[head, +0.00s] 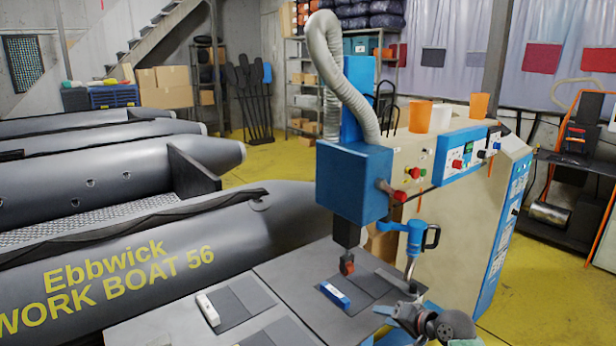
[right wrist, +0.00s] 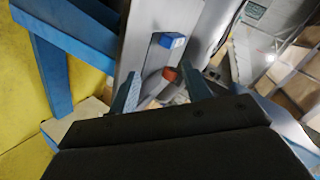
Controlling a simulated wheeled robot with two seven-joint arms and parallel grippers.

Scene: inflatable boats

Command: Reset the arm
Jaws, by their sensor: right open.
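My right gripper (head: 384,324) is low at the right front of the work table (head: 285,268) in the head view, its fingers pointing left. In the right wrist view its two blue fingers (right wrist: 160,73) are spread apart with nothing gripped between them. The blue machine head (head: 354,184) stands over the table, with a dark post and red tip (head: 347,264) below it. The red tip also shows beyond the fingers in the right wrist view (right wrist: 169,74). A blue-and-white block (head: 335,294) lies on a grey patch, apart from my gripper. My left gripper is out of view.
A white block (head: 208,309) lies on the table at the left. A blue handle (head: 416,236) on a metal rod stands behind my gripper. The cream control cabinet (head: 459,200) is behind it. Grey inflatable boats (head: 120,250) fill the left side. Yellow floor is open at the right.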

